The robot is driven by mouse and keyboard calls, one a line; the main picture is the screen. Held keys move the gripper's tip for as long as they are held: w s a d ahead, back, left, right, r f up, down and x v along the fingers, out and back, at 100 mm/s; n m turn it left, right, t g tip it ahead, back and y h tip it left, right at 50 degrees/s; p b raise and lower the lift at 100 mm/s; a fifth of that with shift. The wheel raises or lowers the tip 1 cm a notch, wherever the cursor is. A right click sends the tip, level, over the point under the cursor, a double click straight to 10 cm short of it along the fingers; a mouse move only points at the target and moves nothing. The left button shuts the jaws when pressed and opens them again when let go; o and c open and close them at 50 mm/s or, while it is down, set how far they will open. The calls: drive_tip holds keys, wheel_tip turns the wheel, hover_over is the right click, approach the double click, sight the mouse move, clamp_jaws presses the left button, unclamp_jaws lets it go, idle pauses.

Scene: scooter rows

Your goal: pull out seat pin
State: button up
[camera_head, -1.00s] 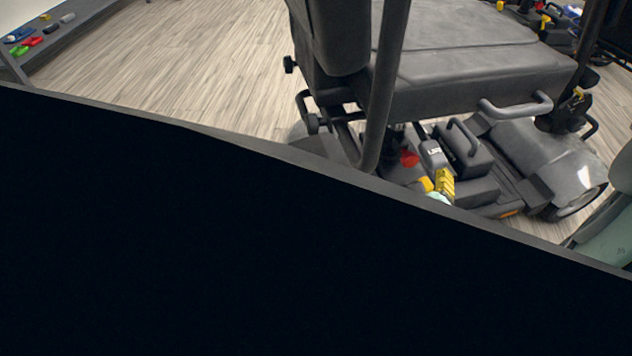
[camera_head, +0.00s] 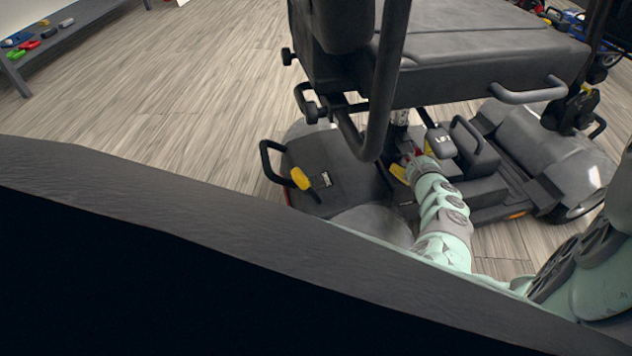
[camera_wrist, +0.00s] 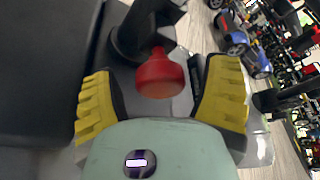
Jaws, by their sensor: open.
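The seat pin shows as a red knob (camera_wrist: 161,75) in the middle of the wrist view, on a dark post under the seat. My gripper (camera_wrist: 163,82) is open, with one yellow finger on each side of the knob and gaps between. In the head view my gripper (camera_head: 405,165) reaches in under the scooter seat (camera_head: 470,65), and only a little red (camera_head: 417,150) shows beside it. The scooter's rear body (camera_head: 330,160) lies to the left of my gripper.
A large dark surface (camera_head: 150,190) fills the lower left of the head view. The armrest tube (camera_head: 385,90) passes close by my gripper. A shelf with small coloured items (camera_head: 60,40) stands at the far left, with open wooden floor (camera_head: 200,70) between. Other scooters (camera_wrist: 240,35) stand beyond.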

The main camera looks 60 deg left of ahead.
drive_tip(key=shift+d, duration=0.1)
clamp_jaws()
drive_tip(key=shift+d, duration=0.3)
drive_tip(key=d, duration=0.1)
drive_tip(key=s+d+p, duration=0.1)
drive_tip(key=shift+d, duration=0.3)
idle(0.4)
unclamp_jaws()
drive_tip(key=shift+d, duration=0.1)
drive_tip(key=shift+s, duration=0.1)
drive_tip(key=v, duration=1.2)
